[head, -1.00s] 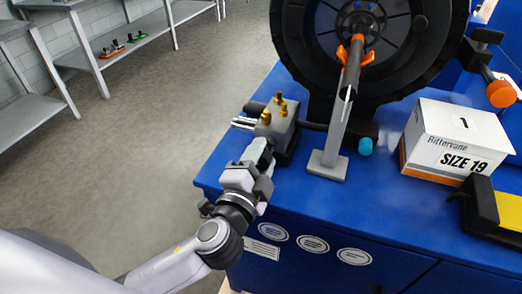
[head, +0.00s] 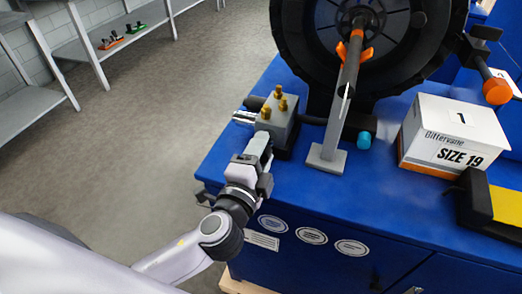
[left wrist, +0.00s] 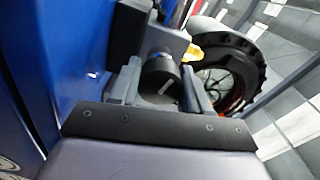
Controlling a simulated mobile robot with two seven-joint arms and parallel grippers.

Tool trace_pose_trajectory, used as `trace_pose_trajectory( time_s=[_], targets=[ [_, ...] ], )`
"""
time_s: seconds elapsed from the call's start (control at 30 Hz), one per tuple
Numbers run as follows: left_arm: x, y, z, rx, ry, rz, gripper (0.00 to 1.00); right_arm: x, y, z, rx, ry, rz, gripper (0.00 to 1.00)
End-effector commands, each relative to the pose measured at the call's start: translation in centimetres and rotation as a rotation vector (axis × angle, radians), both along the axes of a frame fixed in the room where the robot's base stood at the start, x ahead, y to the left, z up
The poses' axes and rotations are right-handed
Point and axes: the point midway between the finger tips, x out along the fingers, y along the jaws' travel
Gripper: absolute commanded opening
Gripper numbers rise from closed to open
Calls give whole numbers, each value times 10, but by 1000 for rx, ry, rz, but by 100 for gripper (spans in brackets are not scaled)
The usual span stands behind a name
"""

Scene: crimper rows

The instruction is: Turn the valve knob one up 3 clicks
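The grey valve block (head: 284,140) with several brass fittings on top (head: 279,92) stands at the near left of the blue bench. My left gripper (head: 264,142) is at the block's near face. In the left wrist view, a dark round knob (left wrist: 158,72) with a short white mark sits between the fingers of my left gripper (left wrist: 163,84). The fingers lie close along both sides and appear shut on it. The knob's number cannot be read. My right gripper is not in view.
A grey stand (head: 327,158) with an upright post is right of the block, near a cyan-ended part (head: 364,139). A large black wheel (head: 300,45) is behind. A white "SIZE 19" box (head: 450,135) and a yellow-black item (head: 505,203) are at right.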

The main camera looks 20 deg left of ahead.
Motion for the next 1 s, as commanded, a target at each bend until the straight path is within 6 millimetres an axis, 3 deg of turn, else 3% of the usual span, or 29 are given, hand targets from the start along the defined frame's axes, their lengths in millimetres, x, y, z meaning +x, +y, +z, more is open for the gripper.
trace_pose_trajectory(
  time_s=[0.07, 0.43, 0.8, 1.0],
  targets=[
    [0, -1, 1, -1, -1, -2, 70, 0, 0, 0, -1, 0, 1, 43],
    [-5, 0, -1, -2, 2, 0, 70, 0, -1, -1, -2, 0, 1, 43],
    [-54, 2, -2, -3, 2, 0, 70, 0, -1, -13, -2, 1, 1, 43],
    [-69, 2, -1, -1, 0, -1, 70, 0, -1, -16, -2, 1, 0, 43]
  ],
)
